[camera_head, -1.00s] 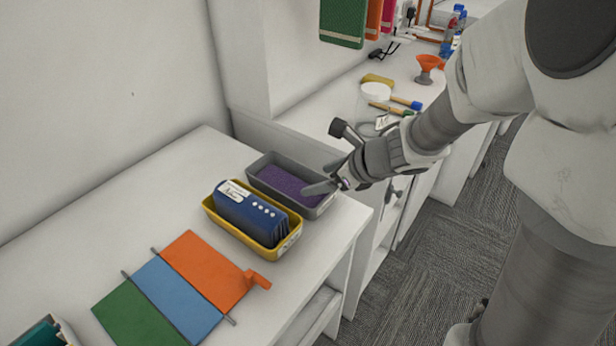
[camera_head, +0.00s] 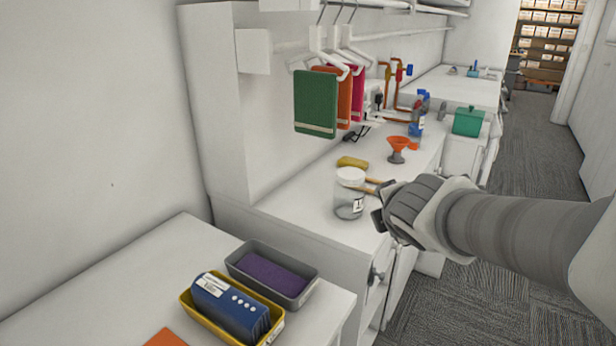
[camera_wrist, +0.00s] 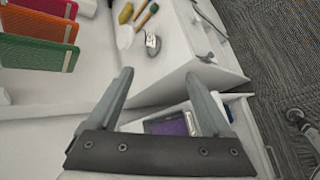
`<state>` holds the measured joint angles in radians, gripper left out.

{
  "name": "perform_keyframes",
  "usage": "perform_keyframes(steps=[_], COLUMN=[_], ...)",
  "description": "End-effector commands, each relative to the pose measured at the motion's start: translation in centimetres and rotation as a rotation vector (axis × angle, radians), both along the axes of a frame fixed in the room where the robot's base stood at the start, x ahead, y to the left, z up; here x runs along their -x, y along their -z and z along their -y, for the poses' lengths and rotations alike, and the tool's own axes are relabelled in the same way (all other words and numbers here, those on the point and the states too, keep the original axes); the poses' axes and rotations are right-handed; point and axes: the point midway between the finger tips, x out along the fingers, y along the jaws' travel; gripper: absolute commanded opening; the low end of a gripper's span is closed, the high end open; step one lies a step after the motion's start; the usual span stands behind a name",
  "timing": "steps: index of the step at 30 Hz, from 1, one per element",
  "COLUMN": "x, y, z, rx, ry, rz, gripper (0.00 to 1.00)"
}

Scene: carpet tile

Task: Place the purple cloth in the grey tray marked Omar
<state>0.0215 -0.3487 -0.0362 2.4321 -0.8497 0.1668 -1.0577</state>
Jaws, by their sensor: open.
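The purple cloth (camera_head: 270,272) lies flat inside the grey tray (camera_head: 238,262) on the near white table. In the wrist view the cloth (camera_wrist: 170,126) and part of the tray show low, between and beyond my fingers. Any name on the grey tray is not readable. My gripper (camera_head: 378,220) is up and right of the tray, clear of it, in front of the far counter. Its two fingers (camera_wrist: 158,76) stand apart in the wrist view with nothing held between them.
A yellow tray (camera_head: 186,300) with a blue block-like item (camera_head: 230,303) stands beside the grey tray. A lidded jar (camera_head: 350,195) stands on the counter close behind my gripper. Green, orange and pink cloths (camera_head: 315,103) hang above. Carpet floor (camera_head: 450,310) is open at right.

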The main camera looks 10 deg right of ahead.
Motion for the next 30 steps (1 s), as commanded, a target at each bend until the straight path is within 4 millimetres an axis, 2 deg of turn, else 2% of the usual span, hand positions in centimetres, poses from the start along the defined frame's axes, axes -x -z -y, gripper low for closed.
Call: perform_keyframes(steps=[3, 7, 12, 16, 21, 30], x=[3.4, 7.3, 12.5, 15.4, 17.3, 17.5], y=[-0.4, 0.0, 1.1, 1.7, 2.1, 2.1], z=[0.9, 0.7, -1.4, -3.4, -5.0, -5.2], rx=[-0.280, -0.594, -0.970, -1.170, -1.289, -1.304], ry=[0.293, 0.602, 0.968, 1.172, 1.307, 1.326], rz=[0.011, 0.002, -0.050, -0.106, -0.156, -0.164], gripper=[0.83, 0.83, 0.83, 0.83, 0.83, 0.83])
